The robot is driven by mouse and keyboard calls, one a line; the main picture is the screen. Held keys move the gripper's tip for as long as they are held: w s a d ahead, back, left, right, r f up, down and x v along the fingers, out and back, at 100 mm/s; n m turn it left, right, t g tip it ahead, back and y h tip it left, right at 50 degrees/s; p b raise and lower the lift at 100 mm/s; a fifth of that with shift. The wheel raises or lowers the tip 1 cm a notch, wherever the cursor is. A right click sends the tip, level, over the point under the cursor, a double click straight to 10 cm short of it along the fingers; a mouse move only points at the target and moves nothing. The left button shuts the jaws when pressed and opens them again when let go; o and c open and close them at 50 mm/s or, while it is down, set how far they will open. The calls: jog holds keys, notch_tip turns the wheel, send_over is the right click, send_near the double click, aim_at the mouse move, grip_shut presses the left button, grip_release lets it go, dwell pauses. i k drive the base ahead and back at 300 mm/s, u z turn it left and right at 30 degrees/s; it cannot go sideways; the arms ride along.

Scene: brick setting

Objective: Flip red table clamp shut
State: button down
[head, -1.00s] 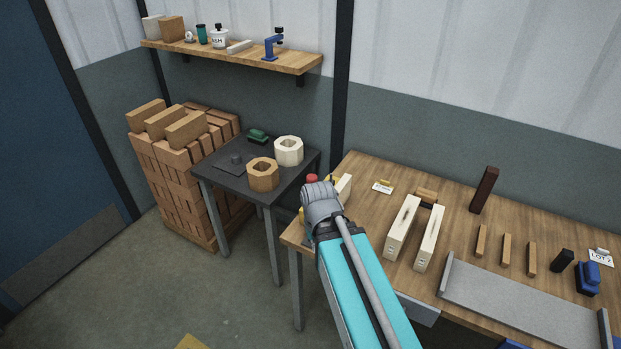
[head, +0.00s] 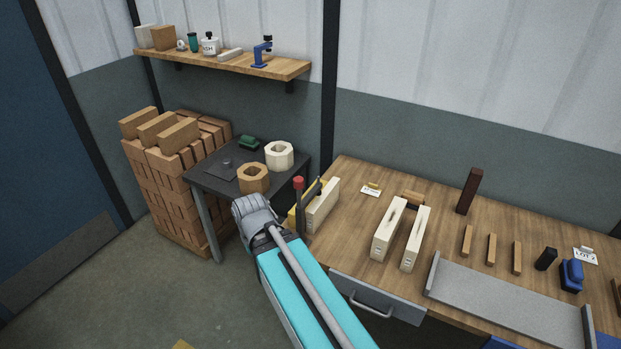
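The clamp shows at the left end of the wooden workbench as an upright dark lever with a red knob (head: 298,183) on top. Yellow parts (head: 293,217) show around its base, and a pale block (head: 322,207) stands right beside it. The lower part of the clamp is partly hidden by my arm. My arm's grey wrist is just left of and in front of the clamp in the picture. My gripper's fingers are hidden, so I cannot see whether they touch anything.
A dark side table (head: 215,180) with two rings stands left.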

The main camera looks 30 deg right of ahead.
aim_at(298, 181)
jog(key=z, duration=0.05)
jog(key=k, duration=1.3)
jog(key=z, duration=1.1)
jog(key=i, duration=1.05)
jog(key=z, duration=0.05)
